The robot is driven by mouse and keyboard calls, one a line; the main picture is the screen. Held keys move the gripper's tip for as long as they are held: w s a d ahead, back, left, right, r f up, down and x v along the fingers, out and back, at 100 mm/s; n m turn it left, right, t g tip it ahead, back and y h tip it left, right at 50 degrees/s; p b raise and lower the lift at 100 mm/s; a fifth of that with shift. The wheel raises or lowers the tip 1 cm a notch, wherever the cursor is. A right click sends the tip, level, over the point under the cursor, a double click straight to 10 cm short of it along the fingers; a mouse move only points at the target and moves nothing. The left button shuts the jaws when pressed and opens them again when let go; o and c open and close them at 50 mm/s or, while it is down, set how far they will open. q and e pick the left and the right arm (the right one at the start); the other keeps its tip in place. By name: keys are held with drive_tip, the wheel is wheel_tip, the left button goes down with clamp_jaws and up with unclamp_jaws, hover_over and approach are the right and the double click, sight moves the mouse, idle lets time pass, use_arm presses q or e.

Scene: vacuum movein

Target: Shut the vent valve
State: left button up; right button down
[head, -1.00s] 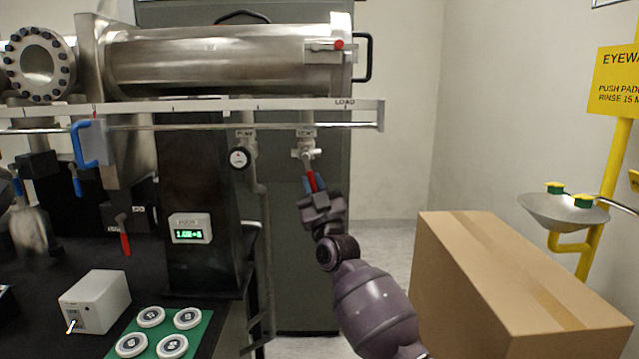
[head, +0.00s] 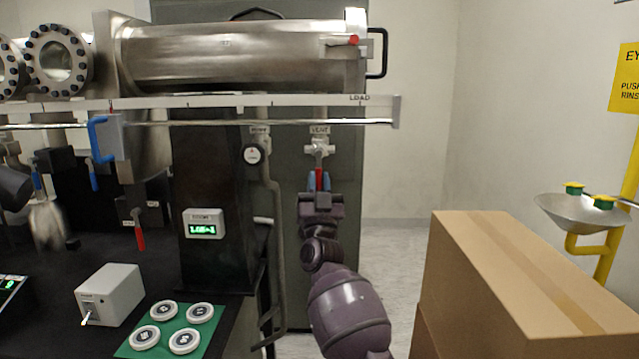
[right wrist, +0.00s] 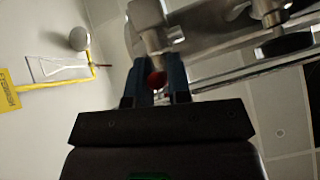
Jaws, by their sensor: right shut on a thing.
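The vent valve (head: 319,148) hangs under the bench rail, below the "VENT" label. Its red handle (head: 319,178) points straight down. My right gripper (head: 319,184) comes from below, and its blue fingers are shut on the red handle, one on each side. In the right wrist view the red handle end (right wrist: 156,80) shows between the fingers, under the metal valve body (right wrist: 150,28). My left gripper does not show for certain; a dark shape at the left edge of the head view is unclear.
The steel chamber (head: 230,55) lies above the rail (head: 385,107). A cardboard box (head: 500,280) stands at the right, before a yellow eyewash (head: 580,215). Another red handle (head: 139,232) hangs at left.

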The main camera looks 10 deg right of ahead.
drive_tip(key=shift+a+y, duration=0.2)
drive_tip(key=shift+y, duration=0.1)
drive_tip(key=c, duration=1.4)
unclamp_jaws()
drive_tip(key=shift+c, duration=0.2)
drive_tip(key=o, duration=0.3)
drive_tip(key=shift+w+a, duration=0.1)
drive_tip(key=shift+a, duration=0.1)
drive_tip(key=shift+o, duration=0.2)
drive_tip(key=shift+d, duration=0.1)
drive_tip(key=v, duration=1)
drive_tip(key=shift+s+f, duration=0.2)
drive_tip(key=shift+s, duration=0.15)
